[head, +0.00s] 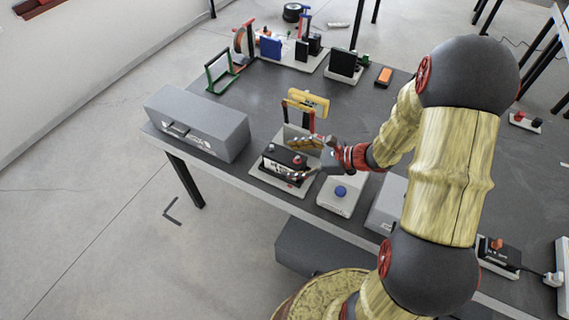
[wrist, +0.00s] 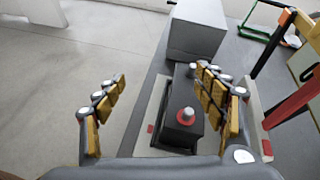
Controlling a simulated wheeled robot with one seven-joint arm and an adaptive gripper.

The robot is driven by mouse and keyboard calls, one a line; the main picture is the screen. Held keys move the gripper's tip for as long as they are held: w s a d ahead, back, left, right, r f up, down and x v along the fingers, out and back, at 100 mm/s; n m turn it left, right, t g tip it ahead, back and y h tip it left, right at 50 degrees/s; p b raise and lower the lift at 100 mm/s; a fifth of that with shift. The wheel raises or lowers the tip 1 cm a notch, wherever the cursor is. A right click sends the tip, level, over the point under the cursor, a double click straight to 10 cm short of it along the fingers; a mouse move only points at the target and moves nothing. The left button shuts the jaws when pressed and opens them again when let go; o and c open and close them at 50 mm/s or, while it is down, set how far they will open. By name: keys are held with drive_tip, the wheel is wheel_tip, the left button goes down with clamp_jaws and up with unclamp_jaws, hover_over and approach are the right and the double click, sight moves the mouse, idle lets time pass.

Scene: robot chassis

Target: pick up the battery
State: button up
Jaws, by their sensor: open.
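The battery (head: 283,166) is a black box with a pale label and red on its top. It sits on a pale base plate (head: 262,179) near the table's front edge. In the wrist view the battery (wrist: 178,136) shows a grey post with a red ring on top, partly hidden by my right-hand finger. My gripper (head: 298,158) is open, with its fingers at the battery's right end in the head view. In the wrist view my gripper (wrist: 159,77) has its fingers wide apart, the battery lying nearer the right-hand one. I cannot tell whether a finger touches it.
A grey box (head: 200,122) stands left of the battery. A red and yellow frame (head: 306,103) rises just behind it. A plate with a blue button (head: 341,191) lies to the right. A green frame (head: 220,72) stands farther back. Dark table surface (head: 285,88) is clear behind.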

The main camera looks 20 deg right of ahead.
sight(287, 155)
drive_tip(key=d+f+m, duration=0.1)
drive_tip(key=w+d+f+m+t, duration=0.1)
drive_tip(key=f, duration=0.1)
drive_tip(key=w+d+f+m+t+h, duration=0.1)
drive_tip(key=d, duration=0.1)
drive_tip(key=shift+f+m, duration=0.3)
drive_tip(key=shift+m, duration=0.1)
drive_tip(key=b+x, duration=0.1)
drive_tip(key=x, duration=0.3)
drive_tip(key=b+x, duration=0.1)
drive_tip(key=x, duration=0.2)
drive_tip(key=shift+w+d+f+b, duration=0.2)
drive_tip(key=shift+d+f+b, duration=0.1)
drive_tip(key=shift+w+a, duration=0.25)
drive_tip(key=shift+w, duration=0.05)
drive_tip(key=shift+c, duration=0.4)
clamp_jaws()
drive_tip(key=shift+w+r, duration=0.1)
